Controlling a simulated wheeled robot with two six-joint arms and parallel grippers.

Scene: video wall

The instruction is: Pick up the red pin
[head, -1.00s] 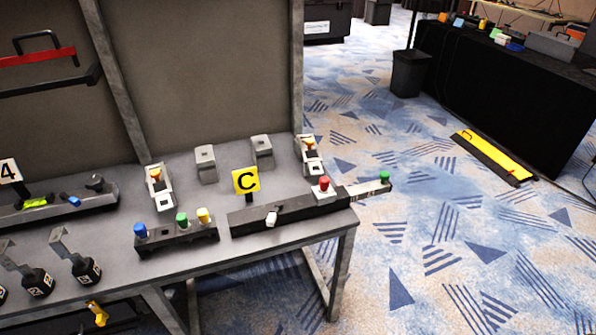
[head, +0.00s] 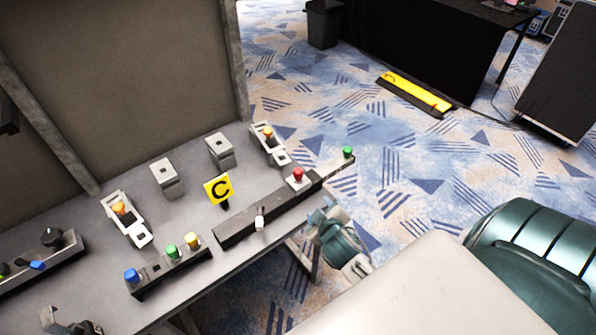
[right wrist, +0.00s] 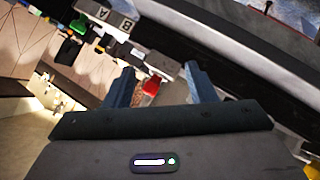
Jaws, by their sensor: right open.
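The red pin (head: 297,175) is a small red knob standing on a pale block near the right end of the long black rail (head: 240,228) on the grey bench. My right gripper (head: 326,215) is open and empty, in front of the bench's front edge, below and right of the pin in the head view. In the right wrist view the pin (right wrist: 151,87) shows between the two blue-grey fingers of the open gripper (right wrist: 160,80), with no visible contact.
A green knob (head: 348,153) sits at the far end of a strip beyond the pin. A block with blue, green and yellow knobs (head: 171,265) is to the left. Open carpet (head: 420,180) lies right of the bench.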

